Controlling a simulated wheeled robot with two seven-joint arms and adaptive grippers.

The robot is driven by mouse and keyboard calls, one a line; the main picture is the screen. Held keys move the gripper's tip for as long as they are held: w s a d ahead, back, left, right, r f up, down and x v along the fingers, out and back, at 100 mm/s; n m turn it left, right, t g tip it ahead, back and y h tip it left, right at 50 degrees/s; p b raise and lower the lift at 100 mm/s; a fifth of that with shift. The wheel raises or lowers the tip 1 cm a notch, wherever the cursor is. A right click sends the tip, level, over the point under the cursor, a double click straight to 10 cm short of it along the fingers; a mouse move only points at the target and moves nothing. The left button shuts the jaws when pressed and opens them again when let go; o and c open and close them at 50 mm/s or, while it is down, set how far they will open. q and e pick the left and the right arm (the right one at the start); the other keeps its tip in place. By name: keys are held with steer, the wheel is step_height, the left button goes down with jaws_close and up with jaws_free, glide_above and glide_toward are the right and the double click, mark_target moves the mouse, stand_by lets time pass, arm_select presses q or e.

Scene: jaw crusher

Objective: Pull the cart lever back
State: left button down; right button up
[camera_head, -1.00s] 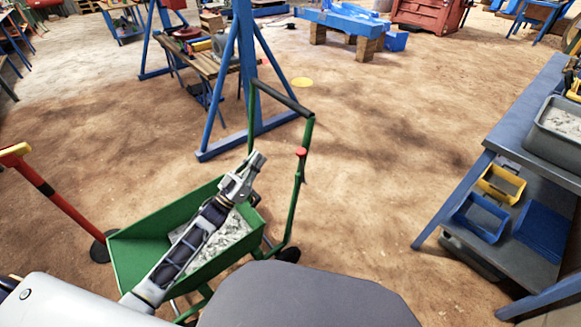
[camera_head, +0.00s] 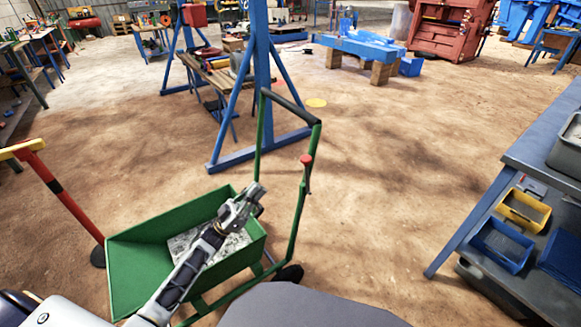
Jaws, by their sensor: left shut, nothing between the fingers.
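The green cart (camera_head: 130,262) stands low in front of me, its open bin holding grey rubble (camera_head: 228,246). Its tubular handle frame rises on the right side, with a dark grip bar (camera_head: 291,106) on top. The cart lever (camera_head: 305,172) has a red knob and sits on the handle's right upright, below the bar. My left gripper (camera_head: 256,190) is shut and empty, above the bin's right end. It is to the left of the lever and lower in the picture, apart from it. My right gripper is out of view.
A blue A-frame stand (camera_head: 262,75) rises behind the cart. A red post with a yellow top (camera_head: 55,185) stands at left. A blue-grey workbench (camera_head: 500,165) with yellow and blue bins is at right. The dirt floor between cart and bench is clear.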

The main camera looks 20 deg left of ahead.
arm_select(q)
steer(key=shift+w+d+r, duration=0.1)
steer(key=shift+d+r, duration=0.05)
steer(key=w+d+f+b+x, duration=0.1)
steer(key=f+b+x, duration=0.1)
steer(key=x, duration=1)
steer(key=shift+w+d+b, duration=0.25)
steer(key=shift+d+b, duration=0.1)
steer(key=shift+b, duration=0.3)
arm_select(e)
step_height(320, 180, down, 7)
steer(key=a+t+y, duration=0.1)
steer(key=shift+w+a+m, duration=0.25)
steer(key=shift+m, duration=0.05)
arm_select(q)
steer(key=shift+r, duration=0.15)
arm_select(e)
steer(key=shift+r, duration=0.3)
